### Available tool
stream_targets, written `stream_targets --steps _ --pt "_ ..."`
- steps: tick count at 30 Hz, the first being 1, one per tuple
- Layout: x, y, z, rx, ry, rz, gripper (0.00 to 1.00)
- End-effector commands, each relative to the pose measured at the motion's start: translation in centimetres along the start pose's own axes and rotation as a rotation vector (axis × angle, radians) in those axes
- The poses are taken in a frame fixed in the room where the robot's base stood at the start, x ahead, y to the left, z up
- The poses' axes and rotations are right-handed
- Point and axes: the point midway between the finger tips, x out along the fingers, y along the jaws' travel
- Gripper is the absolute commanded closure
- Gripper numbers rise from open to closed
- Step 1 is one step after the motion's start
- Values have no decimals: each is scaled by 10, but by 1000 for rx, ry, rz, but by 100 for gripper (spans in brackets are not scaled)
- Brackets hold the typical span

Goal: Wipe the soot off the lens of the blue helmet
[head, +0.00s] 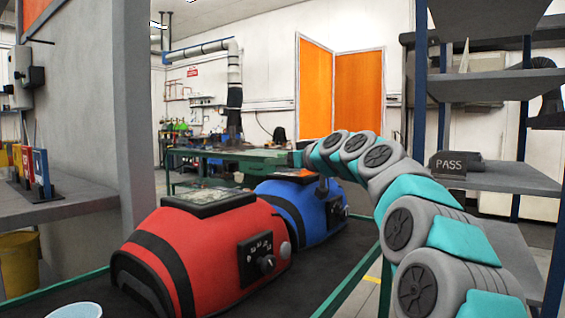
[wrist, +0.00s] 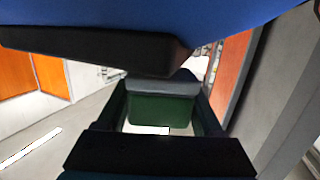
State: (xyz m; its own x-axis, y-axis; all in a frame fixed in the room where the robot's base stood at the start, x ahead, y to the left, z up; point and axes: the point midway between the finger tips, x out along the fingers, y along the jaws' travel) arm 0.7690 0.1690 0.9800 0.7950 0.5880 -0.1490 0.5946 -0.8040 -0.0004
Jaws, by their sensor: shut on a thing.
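The blue helmet (head: 297,208) stands on the dark table behind the red one, with its dark-framed lens (head: 296,176) facing up. The lens shows only as a thin sliver, so I cannot make out soot on it. My arm arches over from the right, and its far end is just above and behind the blue helmet. In the wrist view, my gripper (wrist: 163,103) is shut on a green block with a grey top (wrist: 163,110). The blue helmet's underside-like blue surface and black edge (wrist: 95,50) fill the top of that view, close to the block. Contact cannot be told.
The red helmet (head: 205,245) with its control panel stands in front, left of the blue one. A pale blue bowl (head: 75,311) is at the bottom left. A grey shelf with a PASS block (head: 450,165) stands right. A grey pillar (head: 95,110) rises left.

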Motion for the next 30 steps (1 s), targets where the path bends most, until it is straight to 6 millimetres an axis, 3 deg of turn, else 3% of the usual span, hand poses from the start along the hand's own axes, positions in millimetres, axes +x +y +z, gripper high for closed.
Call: stream_targets --steps 20,30 --pt "2 0 10 0 0 0 96" --pt "8 19 8 -1 1 2 96"
